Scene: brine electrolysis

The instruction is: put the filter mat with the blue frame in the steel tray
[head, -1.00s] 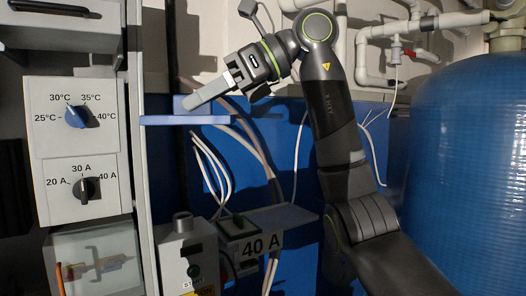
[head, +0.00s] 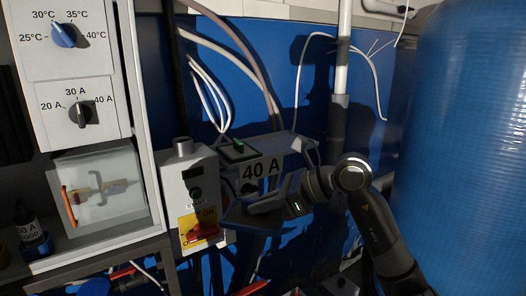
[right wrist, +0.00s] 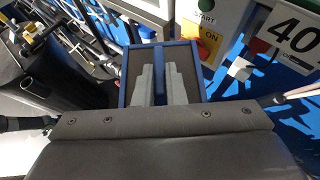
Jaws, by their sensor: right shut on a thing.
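The filter mat with the blue frame (right wrist: 124,78) is held in my right gripper (right wrist: 162,88). In the right wrist view the two grey fingers lie over its dark mat face, and the blue frame shows around them. In the head view my right gripper (head: 268,206) is low, in front of the 40 A box. The mat (head: 243,217) looks dark and tilted there, just right of the yellow and red switch. I cannot make out the steel tray in either view. My left gripper is not in view.
The grey control box (head: 192,183) with the red switch (head: 203,231) stands close left of the mat. The 40 A box (head: 262,168) is behind the gripper. A clear-fronted cabinet (head: 103,190) is at left. A large blue tank (head: 465,130) fills the right side.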

